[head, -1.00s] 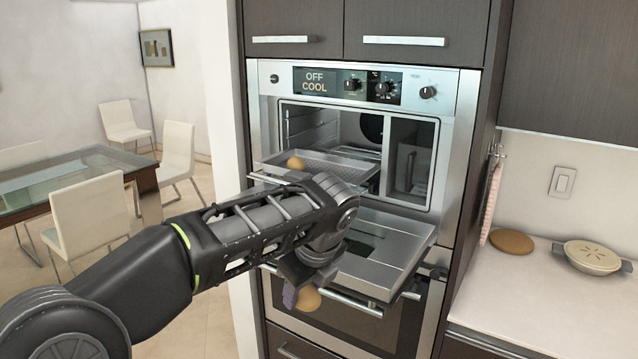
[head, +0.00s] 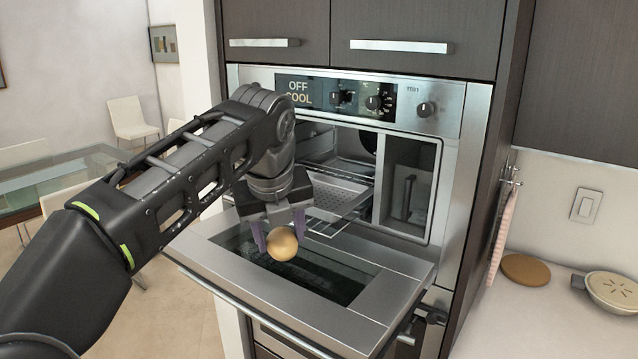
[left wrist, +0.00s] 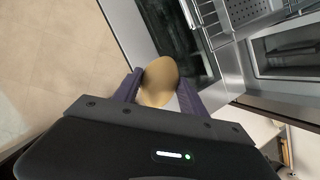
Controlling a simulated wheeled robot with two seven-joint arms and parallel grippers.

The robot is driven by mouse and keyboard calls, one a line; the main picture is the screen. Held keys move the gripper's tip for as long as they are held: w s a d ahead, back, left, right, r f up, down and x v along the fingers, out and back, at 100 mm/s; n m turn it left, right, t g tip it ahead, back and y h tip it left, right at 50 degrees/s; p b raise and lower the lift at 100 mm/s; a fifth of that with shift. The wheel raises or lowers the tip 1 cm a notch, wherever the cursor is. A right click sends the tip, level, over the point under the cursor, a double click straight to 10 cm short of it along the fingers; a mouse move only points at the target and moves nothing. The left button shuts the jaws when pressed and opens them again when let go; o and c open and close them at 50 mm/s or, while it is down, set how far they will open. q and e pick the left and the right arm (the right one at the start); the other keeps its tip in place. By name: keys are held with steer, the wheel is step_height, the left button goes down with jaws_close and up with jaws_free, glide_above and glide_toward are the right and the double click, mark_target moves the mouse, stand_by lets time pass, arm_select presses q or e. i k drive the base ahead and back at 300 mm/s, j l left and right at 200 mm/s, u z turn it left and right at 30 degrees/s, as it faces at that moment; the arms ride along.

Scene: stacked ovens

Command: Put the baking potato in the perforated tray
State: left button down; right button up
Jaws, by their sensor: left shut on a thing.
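My left gripper (head: 282,238) is shut on a round tan potato (head: 283,244). It holds the potato above the open oven door, in front of the upper oven's cavity. In the left wrist view the potato (left wrist: 159,82) sits between the two purple fingers. The perforated tray (head: 338,197) is pulled partly out on a rack inside the upper oven, behind and to the right of the gripper. My wrist hides the tray's left part, where another potato showed earlier. My right gripper is not in view.
The upper oven's door (head: 372,300) is folded down flat with a glass window. A wire rack (head: 337,226) shows under the tray.

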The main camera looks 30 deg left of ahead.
mark_target(321, 199)
steer(key=i, duration=0.45)
steer(key=i+j+z, duration=0.1)
steer(key=i+j, duration=0.25)
steer(key=k+j, duration=0.2)
steer(key=j, duration=0.15)
steer(key=z, duration=0.05)
